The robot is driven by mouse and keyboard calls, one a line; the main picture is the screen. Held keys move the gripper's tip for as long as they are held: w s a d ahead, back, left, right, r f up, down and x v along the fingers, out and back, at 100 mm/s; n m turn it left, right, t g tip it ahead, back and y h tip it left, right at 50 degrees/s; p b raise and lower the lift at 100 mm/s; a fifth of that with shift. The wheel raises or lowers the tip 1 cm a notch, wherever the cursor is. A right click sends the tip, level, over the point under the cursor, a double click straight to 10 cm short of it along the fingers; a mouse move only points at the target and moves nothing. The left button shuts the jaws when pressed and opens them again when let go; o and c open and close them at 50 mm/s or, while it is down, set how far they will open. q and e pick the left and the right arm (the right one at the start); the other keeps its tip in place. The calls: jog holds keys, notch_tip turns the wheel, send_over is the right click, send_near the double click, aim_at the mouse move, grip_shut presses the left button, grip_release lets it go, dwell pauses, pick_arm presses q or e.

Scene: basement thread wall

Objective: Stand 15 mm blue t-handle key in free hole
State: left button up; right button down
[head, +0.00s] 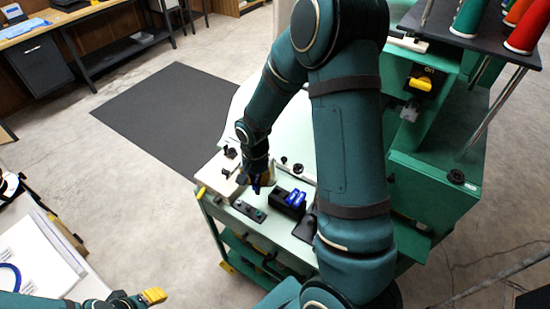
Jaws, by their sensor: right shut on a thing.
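My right gripper (258,184) is low over the pale top of the green machine, mostly seen from above and behind my arm. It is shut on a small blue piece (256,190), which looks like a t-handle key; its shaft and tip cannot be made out. Just right of it is a black block (286,209) with blue t-handles (296,198) standing in it. The holes in the block are too small to make out. My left gripper (150,297) shows at the bottom left with a yellow fingertip, away from the machine; its opening is unclear.
A dark strip with small round spots (249,211) lies on the machine's front edge, left of the block. Black knobs (230,152) stand behind the gripper. Thread cones (470,18) stand on a rack at upper right. A white-topped table (35,262) is at left.

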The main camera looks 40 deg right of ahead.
jog(key=s+d+r+m+p, duration=0.2)
jog(key=d+m, duration=0.2)
jog(key=d, duration=0.1)
jog(key=shift+m, duration=0.4)
jog(key=shift+w+d+f+b, duration=0.1)
jog(key=shift+d+f+b, duration=0.05)
jog(key=shift+f+b, duration=0.95)
jog(key=shift+w+d+f+b, duration=0.15)
jog(key=shift+f+b, duration=0.7)
jog(key=shift+f, duration=0.45)
jog(key=shift+s+d+f+b, duration=0.1)
jog(key=shift+d+f+b, duration=0.05)
jog(key=shift+f+b, duration=0.95)
pick_arm(q)
notch_tip(320, 180, down, 4)
jog(key=shift+r, duration=0.2)
jog(key=shift+f, duration=0.15)
jog(key=shift+f+b, duration=0.25)
jog(key=shift+b, duration=0.05)
pick_arm(e)
jog(key=shift+f, duration=0.3)
pick_arm(q)
jog(key=shift+f+b, duration=0.3)
pick_arm(e)
jog(key=shift+f, duration=0.4)
pick_arm(q)
jog(key=shift+f, duration=0.2)
pick_arm(e)
jog(key=shift+f, duration=0.2)
